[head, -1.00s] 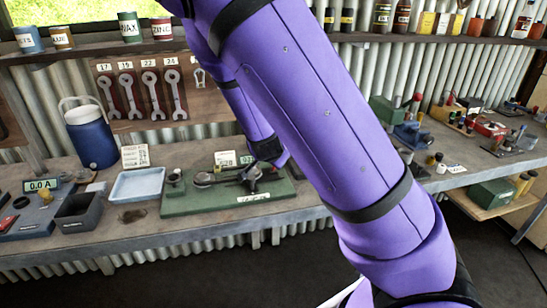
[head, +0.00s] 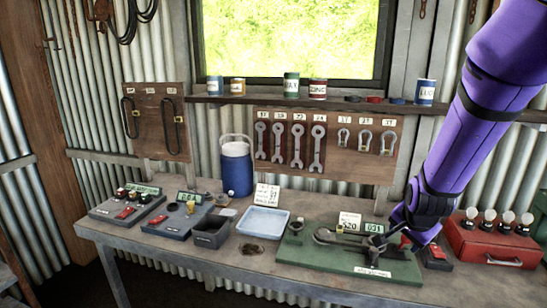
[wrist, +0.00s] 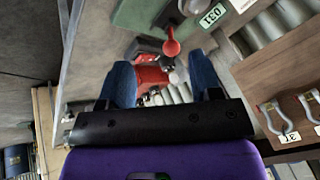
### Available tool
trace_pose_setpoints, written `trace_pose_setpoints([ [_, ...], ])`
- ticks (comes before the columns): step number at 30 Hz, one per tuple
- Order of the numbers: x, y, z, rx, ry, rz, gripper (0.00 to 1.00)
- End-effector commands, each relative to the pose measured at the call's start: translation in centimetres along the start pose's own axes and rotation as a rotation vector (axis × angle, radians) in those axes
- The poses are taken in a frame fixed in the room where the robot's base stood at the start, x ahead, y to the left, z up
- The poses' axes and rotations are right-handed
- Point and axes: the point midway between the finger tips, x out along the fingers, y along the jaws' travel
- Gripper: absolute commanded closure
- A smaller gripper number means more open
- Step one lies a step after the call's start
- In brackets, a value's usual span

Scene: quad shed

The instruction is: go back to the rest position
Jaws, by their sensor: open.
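My purple arm comes down from the upper right in the head view. My gripper (head: 402,232) is at its lower end, above the right end of a green board (head: 330,262) on the bench; its fingers are partly hidden there. In the wrist view, my gripper (wrist: 162,78) has its two blue fingers wide apart with nothing held between them. Beyond the fingers are a red object (wrist: 150,80) and a red round-ended knob (wrist: 171,47). I cannot tell whether the gripper touches anything.
The bench holds a blue jug (head: 236,168), a pale blue tray (head: 263,221), a dark bin (head: 212,232) and a red box (head: 490,243) with round-topped items. A wrench board (head: 335,160) and a shelf of tins are behind. Floor at the lower left is clear.

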Motion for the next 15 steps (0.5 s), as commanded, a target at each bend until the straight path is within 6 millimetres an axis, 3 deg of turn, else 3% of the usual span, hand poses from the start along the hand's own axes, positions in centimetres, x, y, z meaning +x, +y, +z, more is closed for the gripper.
trace_pose_setpoints([
  [15,-13.6,1.6,1.2,-0.357,-0.220,-0.162,0.41],
])
